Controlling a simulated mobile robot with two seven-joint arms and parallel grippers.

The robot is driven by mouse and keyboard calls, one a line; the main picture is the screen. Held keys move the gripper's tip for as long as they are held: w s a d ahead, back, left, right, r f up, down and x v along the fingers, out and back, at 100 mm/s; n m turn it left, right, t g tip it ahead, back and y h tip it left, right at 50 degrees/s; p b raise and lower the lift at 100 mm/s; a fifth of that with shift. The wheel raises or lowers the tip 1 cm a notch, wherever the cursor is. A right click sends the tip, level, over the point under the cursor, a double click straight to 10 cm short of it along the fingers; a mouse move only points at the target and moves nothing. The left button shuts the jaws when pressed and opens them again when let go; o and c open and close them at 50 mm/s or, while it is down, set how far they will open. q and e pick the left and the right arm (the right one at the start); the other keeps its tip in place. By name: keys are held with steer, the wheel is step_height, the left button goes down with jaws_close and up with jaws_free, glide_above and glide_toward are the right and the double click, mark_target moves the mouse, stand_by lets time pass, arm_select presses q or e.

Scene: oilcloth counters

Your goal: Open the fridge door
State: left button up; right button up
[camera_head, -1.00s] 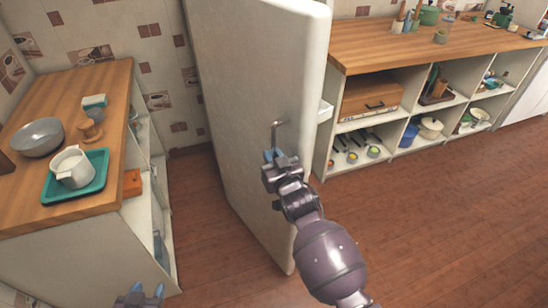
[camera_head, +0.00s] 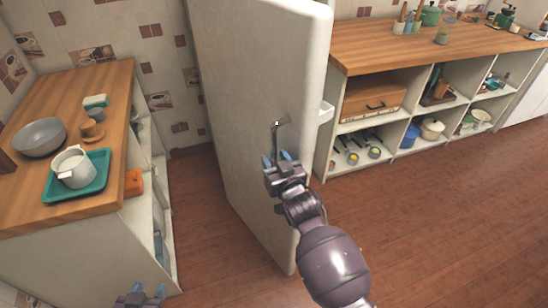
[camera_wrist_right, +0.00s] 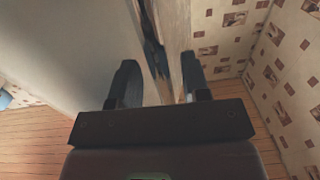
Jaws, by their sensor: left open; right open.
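The fridge door (camera_head: 235,110) is a tall cream slab in the middle of the head view, standing out from the back wall. A small grey handle (camera_head: 279,123) is on its face near the right edge. My left gripper (camera_head: 141,291) is open and empty, low at the bottom left.
A wooden counter (camera_head: 45,208) at left holds a grey bowl (camera_head: 39,138) and a white jug on a teal tray (camera_head: 98,181). A wooden-topped shelf unit (camera_head: 440,45) stands at right behind the door. A small white ledge (camera_head: 326,112) shows beyond the door's edge. The floor at right is clear.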

steer(key=v, duration=0.9)
steer(key=shift+s+d, duration=0.15)
steer(key=shift+s, duration=0.2)
